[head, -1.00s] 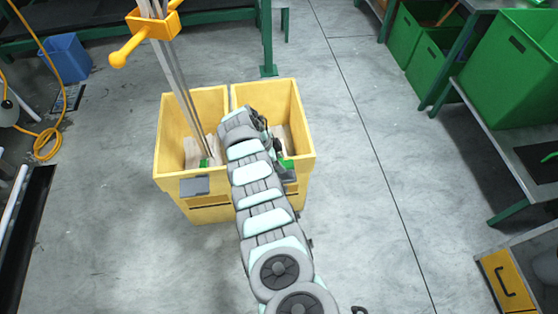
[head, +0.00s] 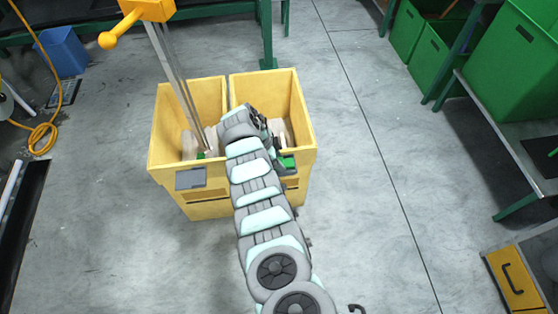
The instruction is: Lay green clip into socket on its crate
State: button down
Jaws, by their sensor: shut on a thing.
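Two yellow crates stand side by side on the floor, the left crate (head: 164,136) and the right crate (head: 306,130). My gripper (head: 280,150) is at the front rim of the right crate, partly hidden by my own arm. It is shut on a green clip (head: 288,161), which shows beside it at that rim. Another green piece (head: 201,155) shows inside the left crate, near its front wall. A grey plate (head: 191,179) is on the left crate's front. The socket on the right crate is hidden or too small to make out.
Strips of webbing (head: 176,85) run from a yellow handled guide (head: 150,10) down into the left crate. Pale material lies in both crates. Green bins (head: 433,55) and shelving stand at the right, a blue bin (head: 64,53) at the far left. Floor right of the crates is clear.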

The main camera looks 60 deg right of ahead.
jog(key=c, duration=0.9)
grip_release()
jog(key=shift+r, duration=0.1)
jog(key=shift+w+r, duration=0.1)
jog(key=shift+r, duration=0.2)
jog(key=p+v, duration=0.3)
jog(key=v, duration=0.7)
jog(key=shift+w+a+p, duration=0.1)
jog(key=shift+a+p, duration=0.05)
jog(key=shift+p, duration=0.2)
